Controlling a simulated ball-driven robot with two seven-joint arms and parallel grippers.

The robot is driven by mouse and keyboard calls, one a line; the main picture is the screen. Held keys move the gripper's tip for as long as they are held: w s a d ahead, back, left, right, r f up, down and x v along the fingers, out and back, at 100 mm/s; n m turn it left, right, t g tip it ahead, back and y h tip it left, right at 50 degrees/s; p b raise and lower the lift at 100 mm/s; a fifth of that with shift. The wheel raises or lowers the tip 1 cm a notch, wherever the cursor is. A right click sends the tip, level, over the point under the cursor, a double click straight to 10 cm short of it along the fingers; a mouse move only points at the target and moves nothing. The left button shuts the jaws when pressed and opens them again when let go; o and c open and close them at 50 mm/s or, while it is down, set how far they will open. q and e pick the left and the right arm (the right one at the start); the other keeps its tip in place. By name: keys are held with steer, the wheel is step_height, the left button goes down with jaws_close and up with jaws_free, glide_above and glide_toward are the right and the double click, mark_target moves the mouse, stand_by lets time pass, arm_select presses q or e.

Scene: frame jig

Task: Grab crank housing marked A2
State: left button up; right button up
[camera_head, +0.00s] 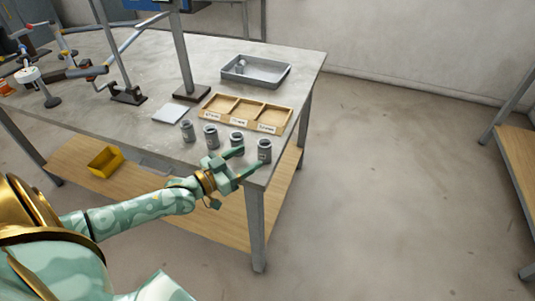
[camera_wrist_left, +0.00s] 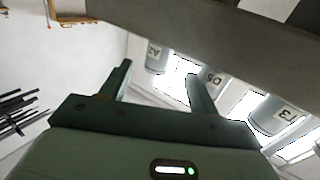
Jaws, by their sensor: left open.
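Several grey cylindrical housings stand in a row near the front edge of the table in the head view. In the left wrist view one housing marked A2 (camera_wrist_left: 156,58) is at the left end of the row. By its end position, it seems to be the rightmost housing (camera_head: 264,150) in the head view, where labels are too small to read. My left gripper (camera_head: 251,158) is open and empty close to that housing. In the left wrist view the fingertips (camera_wrist_left: 158,72) spread with A2 ahead between them, apparently not gripped. My right gripper is out of view.
Housing D5 (camera_wrist_left: 211,79) and another marked housing (camera_wrist_left: 272,115) are close beside A2. A wooden three-compartment tray (camera_head: 222,103) lies behind the row, with a grey bin (camera_head: 277,83) farther back. A yellow bin (camera_head: 105,162) sits on the lower shelf.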

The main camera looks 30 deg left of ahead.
mark_target(259, 151)
arm_select(q)
steer(key=shift+x, duration=0.8)
steer(key=b+x, duration=0.2)
steer(key=x, duration=0.3)
steer(key=shift+w+d, duration=0.1)
steer(key=shift+w, duration=0.05)
steer(key=c, duration=1.1)
